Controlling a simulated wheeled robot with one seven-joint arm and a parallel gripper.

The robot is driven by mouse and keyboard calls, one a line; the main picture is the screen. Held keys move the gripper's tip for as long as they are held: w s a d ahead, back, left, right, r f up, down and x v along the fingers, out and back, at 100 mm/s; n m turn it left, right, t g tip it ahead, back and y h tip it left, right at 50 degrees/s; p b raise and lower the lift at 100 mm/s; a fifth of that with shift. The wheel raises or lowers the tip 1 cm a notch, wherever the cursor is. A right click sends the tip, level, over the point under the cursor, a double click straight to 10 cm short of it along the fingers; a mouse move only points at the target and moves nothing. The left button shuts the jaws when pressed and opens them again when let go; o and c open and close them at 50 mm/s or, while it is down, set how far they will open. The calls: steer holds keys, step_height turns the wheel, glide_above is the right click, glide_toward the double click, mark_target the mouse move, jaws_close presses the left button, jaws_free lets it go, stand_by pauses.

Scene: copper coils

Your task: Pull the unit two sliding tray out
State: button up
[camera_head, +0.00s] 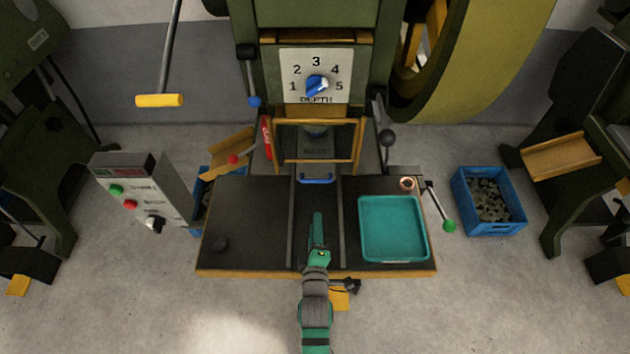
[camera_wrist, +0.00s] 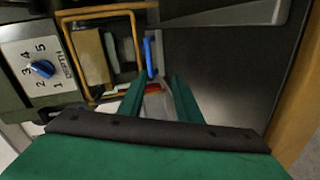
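The sliding tray's blue handle (camera_head: 317,179) sits at the rear of the channel between two rails on the dark bench, just in front of the yellow guard frame (camera_head: 317,162). In the wrist view the handle (camera_wrist: 149,57) shows ahead of my fingers. The tray behind it lies mostly inside the press and is hard to make out. My gripper (camera_head: 318,216) is over the front part of the channel, apart from the handle and in front of it. In the wrist view the two green fingers (camera_wrist: 158,83) are spread with nothing clearly held between them.
A teal tray (camera_head: 392,260) lies on the bench at right, beside a green-knobbed lever (camera_head: 449,226). A control box (camera_head: 141,188) stands at left. A depth dial (camera_head: 316,85) is above the guard. The bench's left half is mostly clear.

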mark_target(315, 180)
steer(key=w+n, duration=0.1)
steer(key=w, duration=0.1)
steer(key=w+r, duration=0.1)
steer(key=w, duration=0.1)
steer(key=w+n, duration=0.1)
steer(key=w, duration=0.2)
steer(key=shift+a+r+n, duration=0.1)
steer(key=shift+r+n, duration=0.15)
steer(key=shift+n, duration=0.05)
steer(key=x, duration=1)
steer(key=shift+w, duration=0.2)
jaws_close()
